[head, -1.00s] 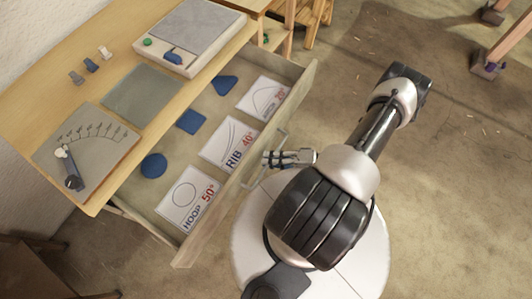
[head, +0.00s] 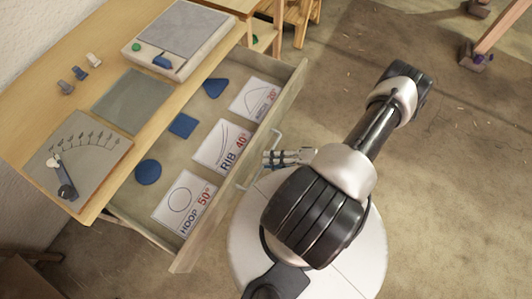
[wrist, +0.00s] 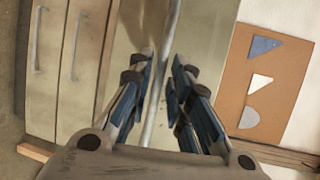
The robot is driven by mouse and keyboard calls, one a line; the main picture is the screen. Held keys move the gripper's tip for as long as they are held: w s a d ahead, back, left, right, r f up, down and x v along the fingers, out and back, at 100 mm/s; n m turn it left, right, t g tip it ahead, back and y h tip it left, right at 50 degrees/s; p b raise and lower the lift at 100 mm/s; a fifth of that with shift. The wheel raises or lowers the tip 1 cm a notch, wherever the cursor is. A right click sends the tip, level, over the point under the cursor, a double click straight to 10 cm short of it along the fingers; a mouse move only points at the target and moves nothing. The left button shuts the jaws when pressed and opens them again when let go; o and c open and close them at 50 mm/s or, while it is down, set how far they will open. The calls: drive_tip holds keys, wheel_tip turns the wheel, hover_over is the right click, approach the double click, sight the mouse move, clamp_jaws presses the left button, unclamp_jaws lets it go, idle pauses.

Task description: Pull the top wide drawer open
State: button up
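The top wide drawer (head: 244,186) stands pulled well out from under the worktop, its inside showing cards and blue shapes. Its bar handle (head: 277,138) is on the front and crosses the wrist view as a pale rod (wrist: 166,70). My gripper (head: 266,157) is at the handle from the front side. In the wrist view its fingertips (wrist: 164,66) stand apart on both sides of the rod, with gaps visible, so it looks open and not clamped on it.
Worktop (head: 56,120) above the drawer carries a white tray (head: 200,20), a grey mat (head: 130,100) and a dial board (head: 100,160). Bare floor (head: 450,180) lies to the right. Wooden stool legs (head: 300,20) stand at the back.

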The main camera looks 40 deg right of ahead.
drive_tip(key=v, duration=0.9)
drive_tip(key=shift+s+d, duration=0.2)
drive_tip(key=shift+s, duration=0.05)
drive_tip(key=w+a+r+n+g+h, duration=0.25)
drive_tip(key=w+r+g, duration=0.3)
drive_tip(key=r, duration=0.65)
drive_tip(key=w+a+r+n+g+h, duration=0.15)
drive_tip(key=w+r+n+g, duration=0.45)
drive_tip(key=r, duration=0.6)
drive_tip(key=s+a+r+n+t+h, duration=0.1)
drive_tip(key=s+a+r+t+h, duration=0.1)
drive_tip(key=a+r, duration=0.6)
drive_tip(key=s+a+r+n+t+h, duration=0.1)
drive_tip(key=s+a+r+t+h, duration=0.1)
drive_tip(key=a+r, duration=0.7)
drive_tip(key=shift+s+h, duration=0.8)
drive_tip(key=shift+h, duration=0.4)
